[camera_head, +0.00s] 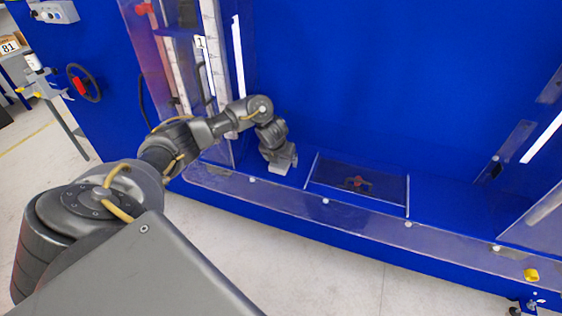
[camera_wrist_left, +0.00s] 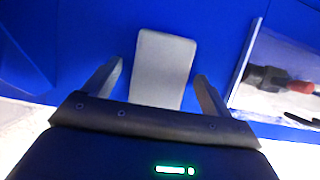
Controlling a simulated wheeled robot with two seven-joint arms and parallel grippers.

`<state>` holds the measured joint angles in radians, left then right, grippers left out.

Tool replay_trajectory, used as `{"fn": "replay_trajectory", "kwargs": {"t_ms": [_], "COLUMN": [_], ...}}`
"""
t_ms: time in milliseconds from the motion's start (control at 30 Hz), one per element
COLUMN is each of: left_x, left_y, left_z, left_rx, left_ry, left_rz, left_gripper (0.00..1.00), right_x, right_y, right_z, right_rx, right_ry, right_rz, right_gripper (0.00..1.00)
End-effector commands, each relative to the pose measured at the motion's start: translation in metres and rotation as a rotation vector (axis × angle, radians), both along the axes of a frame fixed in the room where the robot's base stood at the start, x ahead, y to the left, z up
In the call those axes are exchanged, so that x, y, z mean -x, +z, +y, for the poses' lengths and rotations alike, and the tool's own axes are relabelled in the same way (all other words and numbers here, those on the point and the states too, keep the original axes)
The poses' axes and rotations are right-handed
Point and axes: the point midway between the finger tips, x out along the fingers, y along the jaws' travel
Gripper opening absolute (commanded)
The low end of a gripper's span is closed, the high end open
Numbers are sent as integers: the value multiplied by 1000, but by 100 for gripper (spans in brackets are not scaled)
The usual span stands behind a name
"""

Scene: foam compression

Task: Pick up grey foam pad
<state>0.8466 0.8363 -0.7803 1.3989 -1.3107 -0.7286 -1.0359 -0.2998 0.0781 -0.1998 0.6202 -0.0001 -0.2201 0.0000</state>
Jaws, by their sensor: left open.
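The grey foam pad (camera_wrist_left: 163,68) lies on the blue surface in the left wrist view. It is a light grey slab with rounded corners, seen between the two fingers of my left gripper (camera_wrist_left: 158,88). The fingers are apart, one on each side, with blue showing between each finger and the pad. In the head view the pad (camera_head: 279,168) shows as a small pale patch just below my left gripper (camera_head: 282,158), inside the blue machine near its front edge. Whether the fingers reach down around the pad is hard to tell. My right gripper is not in view.
A clear framed panel (camera_head: 357,183) with a red and black fitting lies right of the gripper. A low clear front lip (camera_head: 325,202) runs along the machine edge. The blue floor between is clear.

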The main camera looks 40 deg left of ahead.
Motion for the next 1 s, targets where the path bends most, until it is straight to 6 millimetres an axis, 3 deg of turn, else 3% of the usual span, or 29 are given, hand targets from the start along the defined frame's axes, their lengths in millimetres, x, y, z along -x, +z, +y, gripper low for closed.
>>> {"fn": "replay_trajectory", "kwargs": {"t_ms": [333,700,1000], "left_x": [0,0,0], "left_y": [-1,-1,3], "left_z": [0,0,0], "left_rx": [0,0,0], "left_ry": [0,0,0], "left_rz": [0,0,0], "left_gripper": [83,37,37], "right_x": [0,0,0], "right_y": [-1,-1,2], "right_z": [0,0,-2], "right_rx": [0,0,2], "right_ry": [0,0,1], "right_rz": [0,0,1], "right_gripper": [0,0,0]}}
